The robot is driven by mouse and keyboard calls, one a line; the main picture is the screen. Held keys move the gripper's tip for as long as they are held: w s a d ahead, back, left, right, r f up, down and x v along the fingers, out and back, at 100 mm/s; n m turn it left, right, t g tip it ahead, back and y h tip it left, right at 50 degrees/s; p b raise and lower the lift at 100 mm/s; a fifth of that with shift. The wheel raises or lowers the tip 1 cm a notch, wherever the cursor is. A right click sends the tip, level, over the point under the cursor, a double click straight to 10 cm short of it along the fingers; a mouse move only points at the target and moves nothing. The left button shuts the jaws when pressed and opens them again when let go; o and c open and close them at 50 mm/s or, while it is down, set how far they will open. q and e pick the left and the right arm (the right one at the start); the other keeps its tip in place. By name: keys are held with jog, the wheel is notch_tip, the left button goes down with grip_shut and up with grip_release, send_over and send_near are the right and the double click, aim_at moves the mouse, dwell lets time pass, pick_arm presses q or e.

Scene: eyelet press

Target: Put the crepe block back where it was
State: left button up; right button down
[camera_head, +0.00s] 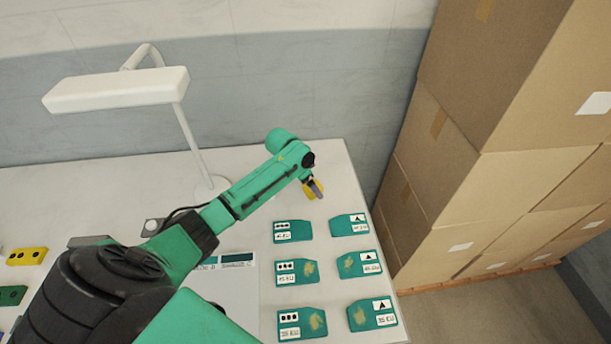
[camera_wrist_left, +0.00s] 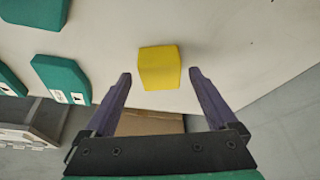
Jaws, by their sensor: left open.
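A yellow block, which looks like the crepe block, shows in the left wrist view (camera_wrist_left: 159,66). It rests on the white table, ahead of and between the two fingertips. In the head view the yellow block (camera_head: 308,190) is partly hidden by the gripper near the table's far right corner. My left gripper (camera_head: 317,188) is just over it, with its dark fingers spread on either side in the left wrist view (camera_wrist_left: 161,78). A small gap to each finger shows, and nothing is gripped. My right gripper is not in view.
Several green plates (camera_head: 292,231) with labels lie in two columns at the table's right; some bear pale yellowish smudges. A white lamp (camera_head: 120,90) stands at the back. Cardboard boxes (camera_head: 440,180) are stacked beyond the right edge. Yellow (camera_head: 27,256) and green (camera_head: 12,296) holed pieces lie left.

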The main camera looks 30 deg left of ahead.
pick_arm(q)
jog(key=v, duration=1.1)
jog(key=shift+b, duration=0.45)
jog(key=shift+d+f, duration=0.1)
